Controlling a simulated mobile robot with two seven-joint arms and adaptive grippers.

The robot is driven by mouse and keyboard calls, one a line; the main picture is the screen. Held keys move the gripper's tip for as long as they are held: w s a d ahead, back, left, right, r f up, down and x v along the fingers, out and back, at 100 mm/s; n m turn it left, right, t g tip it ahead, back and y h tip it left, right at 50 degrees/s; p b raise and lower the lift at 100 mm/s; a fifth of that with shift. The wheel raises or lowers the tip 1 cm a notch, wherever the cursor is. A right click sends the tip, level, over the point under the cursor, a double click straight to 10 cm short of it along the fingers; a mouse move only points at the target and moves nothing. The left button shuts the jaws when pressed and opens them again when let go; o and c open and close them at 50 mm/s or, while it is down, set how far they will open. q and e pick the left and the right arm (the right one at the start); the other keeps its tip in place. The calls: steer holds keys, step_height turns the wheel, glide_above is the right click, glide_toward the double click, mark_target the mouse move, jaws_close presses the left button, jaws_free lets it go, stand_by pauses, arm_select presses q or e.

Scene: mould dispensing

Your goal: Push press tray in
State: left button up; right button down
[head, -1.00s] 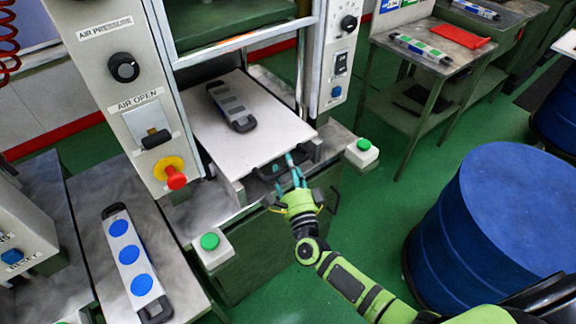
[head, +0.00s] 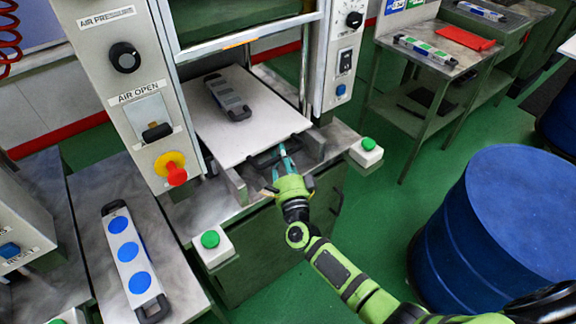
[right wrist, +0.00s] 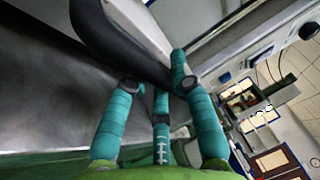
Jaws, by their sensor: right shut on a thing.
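The press tray (head: 235,142) is a flat white plate, partly inside the press opening and sticking out at the front. A grey mould (head: 228,97) with dark ends lies on it. A dark handle (head: 273,154) is at the tray's front edge. My right gripper (head: 284,160) is at this handle, its teal fingers shut on it. The right wrist view shows the teal fingers (right wrist: 161,105) around the black curved handle (right wrist: 110,35). My left gripper is not in view.
Green buttons stand on white boxes at the left (head: 210,240) and right (head: 368,145) of the press front. A red stop knob (head: 176,174) is on the left panel. A mould with blue discs (head: 132,262) lies on the left bench. A blue drum (head: 505,220) stands at right.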

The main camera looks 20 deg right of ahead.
steer(key=c, duration=1.3)
jaws_free()
steer(key=shift+w+r, duration=0.1)
steer(key=shift+r, duration=0.1)
steer(key=shift+o, duration=1.3)
steer(key=shift+w+f, duration=0.15)
steer(key=shift+f, duration=0.05)
steer(key=s+f, duration=0.2)
steer(key=s, duration=1)
steer(key=shift+a, duration=0.35)
